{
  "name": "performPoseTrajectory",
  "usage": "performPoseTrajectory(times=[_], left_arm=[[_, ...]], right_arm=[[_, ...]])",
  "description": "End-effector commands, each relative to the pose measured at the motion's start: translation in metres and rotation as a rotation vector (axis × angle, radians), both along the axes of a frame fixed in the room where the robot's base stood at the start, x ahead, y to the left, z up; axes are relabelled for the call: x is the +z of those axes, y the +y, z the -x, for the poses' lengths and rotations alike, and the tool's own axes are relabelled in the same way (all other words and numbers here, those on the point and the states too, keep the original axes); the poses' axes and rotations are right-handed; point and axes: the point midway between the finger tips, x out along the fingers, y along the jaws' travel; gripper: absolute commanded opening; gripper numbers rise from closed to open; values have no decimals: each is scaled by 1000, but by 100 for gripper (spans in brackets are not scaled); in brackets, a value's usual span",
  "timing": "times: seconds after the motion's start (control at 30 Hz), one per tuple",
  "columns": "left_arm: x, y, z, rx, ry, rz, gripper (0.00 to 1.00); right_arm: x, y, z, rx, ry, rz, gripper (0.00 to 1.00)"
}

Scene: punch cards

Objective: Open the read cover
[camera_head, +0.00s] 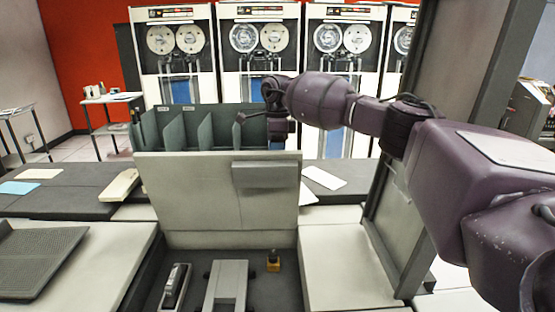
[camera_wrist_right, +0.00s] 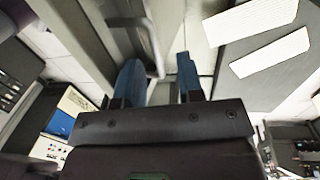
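A light beige upright panel (camera_head: 205,200) with a grey block (camera_head: 265,177) on its upper right stands in the middle of the head view; I cannot tell whether it is the read cover. My right gripper (camera_head: 277,142) points down behind the panel's top right edge, its fingertips mostly hidden there. In the right wrist view its two blue fingers (camera_wrist_right: 160,66) are apart with nothing clamped between them. A pale bent bar handle (camera_wrist_right: 154,45) lies just beyond the fingers, nearer the left one. My left gripper is in neither view.
Grey-green dividers (camera_head: 180,132) rise behind the panel. A grey upright post (camera_head: 400,200) stands close to my right arm. A ridged dark tray (camera_head: 35,258) lies at the left. White cards (camera_head: 323,177) lie right of the panel. Tape cabinets (camera_head: 260,50) line the back.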

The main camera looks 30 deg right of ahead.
Motion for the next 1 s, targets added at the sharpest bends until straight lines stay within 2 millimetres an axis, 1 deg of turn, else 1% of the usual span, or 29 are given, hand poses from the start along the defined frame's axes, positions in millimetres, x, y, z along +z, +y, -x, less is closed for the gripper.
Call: performPoseTrajectory(times=[0.03, 0.2, 0.4, 0.6, 1.0], left_arm=[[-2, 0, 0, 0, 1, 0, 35], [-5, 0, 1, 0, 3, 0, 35], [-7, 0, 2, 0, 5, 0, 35], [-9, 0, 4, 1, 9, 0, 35], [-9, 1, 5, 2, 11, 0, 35]], right_arm=[[10, 0, -2, 0, -4, 0, 35], [41, -2, -5, -1, -2, 0, 35], [68, -4, -8, 0, 1, 1, 35], [79, -5, -9, 0, 1, 0, 35], [80, -5, -9, 1, 2, 0, 35]])
